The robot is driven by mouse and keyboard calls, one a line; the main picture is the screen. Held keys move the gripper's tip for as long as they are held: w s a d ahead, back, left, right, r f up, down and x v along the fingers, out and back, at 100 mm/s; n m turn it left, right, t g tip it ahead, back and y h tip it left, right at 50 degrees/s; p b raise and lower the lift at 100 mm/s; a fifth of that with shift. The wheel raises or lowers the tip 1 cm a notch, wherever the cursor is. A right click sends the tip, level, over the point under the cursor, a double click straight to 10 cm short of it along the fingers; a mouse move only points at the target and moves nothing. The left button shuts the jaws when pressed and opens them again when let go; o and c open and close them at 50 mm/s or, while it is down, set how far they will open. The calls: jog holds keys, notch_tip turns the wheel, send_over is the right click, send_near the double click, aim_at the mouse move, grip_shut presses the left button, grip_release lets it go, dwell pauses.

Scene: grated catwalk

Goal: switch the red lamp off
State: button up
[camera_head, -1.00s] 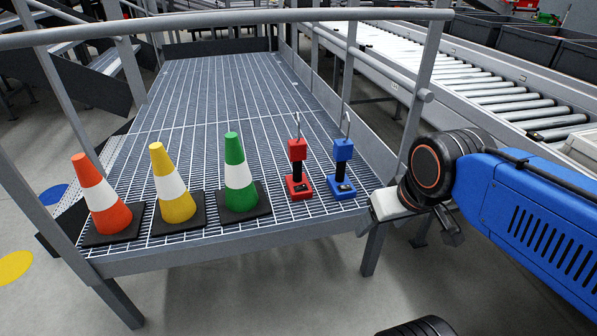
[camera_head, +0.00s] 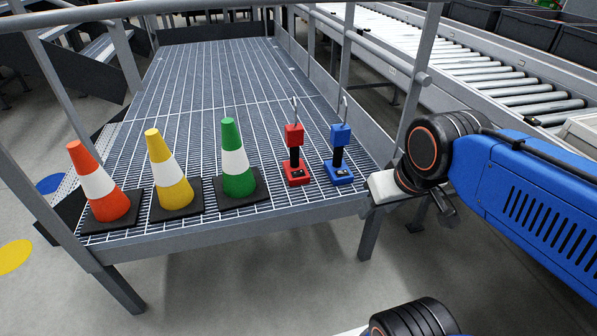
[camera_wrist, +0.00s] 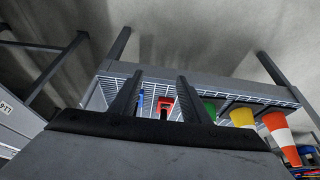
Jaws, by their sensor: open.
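The red lamp (camera_head: 294,156) stands upright on the grated catwalk (camera_head: 215,85), near its front edge. It has a red head with a wire hook, a black stem and a red base with a small dark switch patch on top. My gripper (camera_wrist: 157,92) is open and empty, apart from the lamp. In the head view the gripper (camera_head: 447,213) is at the catwalk's front right corner, to the right of the lamps. Whether the lamp is lit I cannot tell.
A blue lamp (camera_head: 339,155) stands just right of the red one. Green (camera_head: 235,165), yellow (camera_head: 170,175) and orange (camera_head: 98,187) cones stand in a row to the left. A railing (camera_head: 418,75) rises along the right side. The catwalk behind is clear.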

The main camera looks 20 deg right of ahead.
jog(key=shift+w+r, duration=0.1)
jog(key=shift+w, duration=0.15)
jog(key=c, duration=0.5)
jog(key=w, duration=0.2)
jog(key=w+r, duration=0.1)
jog(key=w, duration=0.4)
jog(key=shift+w+a+r, duration=0.25)
jog(key=shift+a+r, duration=0.05)
jog(key=shift+r, duration=0.1)
grip_shut()
jog(key=w+a+f, duration=0.2)
jog(key=w, duration=0.7)
jog(key=w+a+f+g, duration=0.1)
jog(key=w+a+f, duration=0.1)
jog(key=w, duration=0.8)
jog(key=w+a+f, duration=0.2)
jog(key=w, duration=0.7)
jog(key=shift+w+a+f+h, duration=0.15)
jog(key=shift+w+f+h, duration=0.05)
jog(key=shift+w+h, duration=0.1)
